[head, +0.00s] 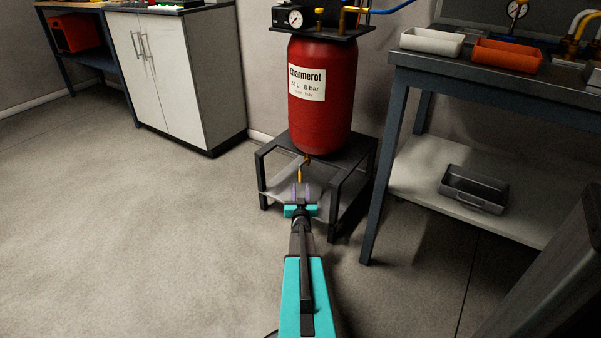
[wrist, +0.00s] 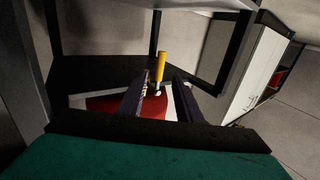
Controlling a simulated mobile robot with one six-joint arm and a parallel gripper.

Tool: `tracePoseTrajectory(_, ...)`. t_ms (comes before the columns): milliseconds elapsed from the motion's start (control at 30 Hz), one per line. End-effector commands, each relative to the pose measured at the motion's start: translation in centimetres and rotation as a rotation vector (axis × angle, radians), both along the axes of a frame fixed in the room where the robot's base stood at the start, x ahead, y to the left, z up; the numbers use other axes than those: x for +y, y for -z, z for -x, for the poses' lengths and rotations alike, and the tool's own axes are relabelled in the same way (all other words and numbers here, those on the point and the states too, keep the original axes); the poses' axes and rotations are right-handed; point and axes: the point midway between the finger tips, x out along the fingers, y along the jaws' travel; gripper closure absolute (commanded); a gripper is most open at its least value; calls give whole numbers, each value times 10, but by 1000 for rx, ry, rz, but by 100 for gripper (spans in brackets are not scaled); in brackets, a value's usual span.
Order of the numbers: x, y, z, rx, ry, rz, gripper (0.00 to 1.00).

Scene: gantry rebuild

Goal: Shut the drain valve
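The drain valve (head: 307,159) hangs under the red tank (head: 321,95), with its yellow lever (head: 300,174) pointing down. In the wrist view the yellow lever (wrist: 161,66) stands out from the small valve body, with part of the tank's red underside behind it. My gripper (head: 301,189) is just below the lever in the head view. In the wrist view its two dark fingers (wrist: 160,82) are apart, with the valve framed between them and the lever reaching past their tips. I see no finger closed on the lever, and cannot tell the exact depth between them.
The tank stands on a dark metal stand (head: 345,150), whose legs and frame surround the valve closely. A workbench (head: 376,180) with a grey tray (head: 474,188) on its lower shelf is to the right. A white cabinet (head: 180,75) stands back left. Floor at left is clear.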

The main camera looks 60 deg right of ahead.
Motion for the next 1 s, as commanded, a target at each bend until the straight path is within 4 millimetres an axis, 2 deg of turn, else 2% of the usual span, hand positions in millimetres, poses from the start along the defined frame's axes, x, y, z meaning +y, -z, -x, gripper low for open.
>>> tracePoseTrajectory(1000,-89,2,-58,-1,1,1,68)
